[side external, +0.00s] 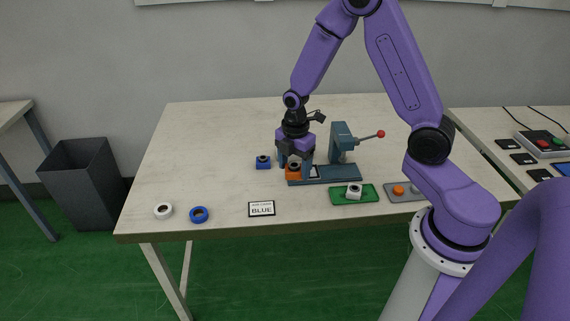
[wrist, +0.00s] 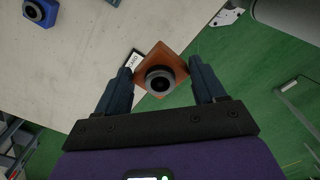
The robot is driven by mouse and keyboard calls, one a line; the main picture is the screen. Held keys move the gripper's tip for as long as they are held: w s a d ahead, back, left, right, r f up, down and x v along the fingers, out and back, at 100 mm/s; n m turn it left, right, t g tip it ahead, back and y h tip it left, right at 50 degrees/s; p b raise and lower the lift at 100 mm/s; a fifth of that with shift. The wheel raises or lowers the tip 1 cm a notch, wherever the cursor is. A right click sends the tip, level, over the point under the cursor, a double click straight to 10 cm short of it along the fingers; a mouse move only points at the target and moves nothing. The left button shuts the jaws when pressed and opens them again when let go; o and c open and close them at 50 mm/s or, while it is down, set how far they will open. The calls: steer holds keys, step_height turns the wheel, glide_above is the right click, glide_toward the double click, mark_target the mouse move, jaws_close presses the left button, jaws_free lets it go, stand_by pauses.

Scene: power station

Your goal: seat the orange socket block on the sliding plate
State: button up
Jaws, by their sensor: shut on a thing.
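The orange socket block (side external: 293,173) is between the fingers of my gripper (side external: 294,159), which is shut on it. In the wrist view the orange block (wrist: 166,52) shows its round dark socket, and the gripper (wrist: 160,72) has one finger on either side of it. In the side view the block overlaps the left end of the blue-grey press fixture (side external: 340,173). A small pale plate (side external: 314,172) shows on the fixture base just right of the block. I cannot tell whether the block touches the fixture or hangs above or in front of it.
A blue socket block (side external: 263,164) stands left of the gripper. The fixture has a red-knobbed lever (side external: 381,134). A green pad (side external: 340,196) bears a white block.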

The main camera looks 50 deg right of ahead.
steer(key=shift+s+d+r, duration=0.1)
steer(key=shift+s, duration=0.05)
steer(key=w+d+f+n, duration=0.1)
steer(key=w+d+f, duration=0.15)
steer(key=d, duration=0.45)
steer(key=w+d+f, duration=0.1)
steer(key=w+d, duration=0.2)
steer(key=d, duration=0.4)
steer(key=shift+s+f, duration=0.1)
steer(key=shift+f, duration=3.05)
steer(key=shift+f, duration=0.65)
steer(key=o, duration=1.1)
steer(key=shift+o, duration=0.2)
